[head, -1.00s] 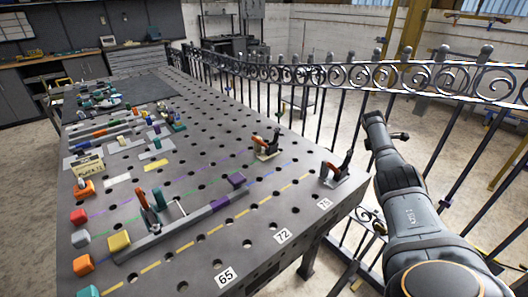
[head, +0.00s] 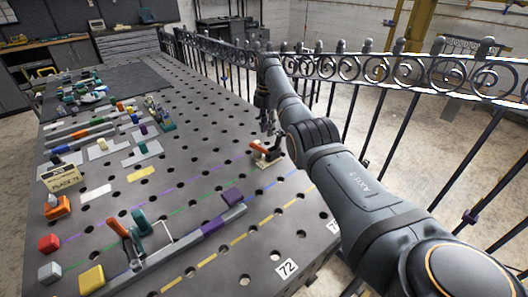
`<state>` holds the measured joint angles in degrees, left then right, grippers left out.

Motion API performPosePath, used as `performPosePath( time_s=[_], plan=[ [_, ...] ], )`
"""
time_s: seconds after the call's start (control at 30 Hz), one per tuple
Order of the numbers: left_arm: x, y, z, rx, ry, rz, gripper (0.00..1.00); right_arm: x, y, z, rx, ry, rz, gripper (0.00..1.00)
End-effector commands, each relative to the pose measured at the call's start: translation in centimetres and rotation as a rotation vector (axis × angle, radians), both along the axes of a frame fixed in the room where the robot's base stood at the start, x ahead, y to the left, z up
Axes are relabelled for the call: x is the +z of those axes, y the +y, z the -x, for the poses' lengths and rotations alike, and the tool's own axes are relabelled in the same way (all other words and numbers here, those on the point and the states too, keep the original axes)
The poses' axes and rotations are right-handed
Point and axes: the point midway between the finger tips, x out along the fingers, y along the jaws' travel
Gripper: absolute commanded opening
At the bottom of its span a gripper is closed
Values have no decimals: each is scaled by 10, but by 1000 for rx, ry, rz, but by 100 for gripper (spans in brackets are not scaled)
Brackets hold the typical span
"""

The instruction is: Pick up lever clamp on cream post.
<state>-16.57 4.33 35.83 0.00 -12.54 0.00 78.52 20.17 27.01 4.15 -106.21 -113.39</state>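The lever clamp (head: 262,149) has an orange lever and dark upright parts and stands on a cream base (head: 268,161) near the table's right edge. My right gripper (head: 267,130) points down just above and behind it. The gripper is small and partly merges with the clamp's dark parts, so its finger opening and any contact are unclear. My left gripper is out of view.
The perforated grey table (head: 200,178) has clear space left of the clamp. A grey rail (head: 185,243) with a purple block (head: 232,196) and another orange-lever clamp (head: 118,228) lie nearer. A black scrollwork fence (head: 395,70) stands close along the right.

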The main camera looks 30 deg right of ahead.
Motion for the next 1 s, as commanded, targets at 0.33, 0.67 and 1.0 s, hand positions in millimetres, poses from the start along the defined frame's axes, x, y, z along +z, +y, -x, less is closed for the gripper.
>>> performPosePath(
  time_s=[0.33,0.67,1.0],
  plan=[
    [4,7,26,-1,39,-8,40,-49,-1,1,-3,1,1,23],
    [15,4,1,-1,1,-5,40,-78,4,1,-3,4,0,23],
    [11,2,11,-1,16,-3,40,-105,4,0,-4,-1,1,23]
  ],
)
